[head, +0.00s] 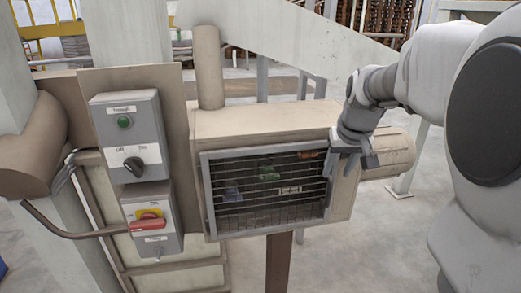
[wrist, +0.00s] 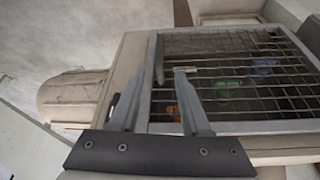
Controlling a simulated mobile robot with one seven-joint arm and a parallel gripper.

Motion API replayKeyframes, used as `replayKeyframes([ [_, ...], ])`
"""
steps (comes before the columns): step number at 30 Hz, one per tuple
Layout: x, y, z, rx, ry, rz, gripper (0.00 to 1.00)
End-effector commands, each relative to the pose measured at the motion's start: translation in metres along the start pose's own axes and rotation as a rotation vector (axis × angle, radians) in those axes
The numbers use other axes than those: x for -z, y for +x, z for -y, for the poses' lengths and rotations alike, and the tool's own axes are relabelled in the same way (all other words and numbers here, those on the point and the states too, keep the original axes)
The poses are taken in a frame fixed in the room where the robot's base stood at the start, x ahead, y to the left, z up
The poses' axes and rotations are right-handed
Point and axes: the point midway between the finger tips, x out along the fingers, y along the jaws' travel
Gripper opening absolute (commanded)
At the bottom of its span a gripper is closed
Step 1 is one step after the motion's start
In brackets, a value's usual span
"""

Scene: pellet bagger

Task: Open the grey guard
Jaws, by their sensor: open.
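The grey guard (head: 262,208) is a grey frame with wire mesh over the front of a beige box (head: 265,122). It appears closed, lying against the box front. Coloured parts show behind the mesh. My gripper (head: 352,168) is open at the guard's upper right edge. In the wrist view, the guard (wrist: 245,75) fills the right side, and my gripper (wrist: 160,75) has its two fingers apart on either side of the frame's edge.
Left of the box stand a grey control box with a green button and black knob (head: 133,165), and a lower one with a red and yellow switch (head: 149,221). A beige cylinder (head: 390,153) sticks out right of the box. The floor in front looks clear.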

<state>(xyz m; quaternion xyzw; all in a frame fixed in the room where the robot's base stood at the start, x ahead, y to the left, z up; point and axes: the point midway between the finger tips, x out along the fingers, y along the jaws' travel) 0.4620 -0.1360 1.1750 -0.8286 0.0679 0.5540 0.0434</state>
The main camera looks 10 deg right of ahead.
Motion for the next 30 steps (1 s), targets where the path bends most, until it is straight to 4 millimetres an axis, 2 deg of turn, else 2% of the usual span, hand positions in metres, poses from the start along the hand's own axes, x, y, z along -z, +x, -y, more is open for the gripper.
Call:
replayKeyframes([
  [1, -0.002, 0.013, 0.0, 0.001, 0.001, 0.005, 0.47],
  [6, -0.001, 0.05, 0.0, 0.001, 0.001, 0.004, 0.47],
  [12, -0.001, 0.08, 0.0, 0.001, 0.0, 0.003, 0.47],
  [18, 0.0, 0.093, 0.0, 0.0, 0.0, 0.0, 0.47],
  [26, 0.0, 0.094, 0.0, 0.0, 0.001, -0.001, 0.47],
  [30, 0.0, 0.094, 0.0, 0.0, 0.001, -0.001, 0.26],
])
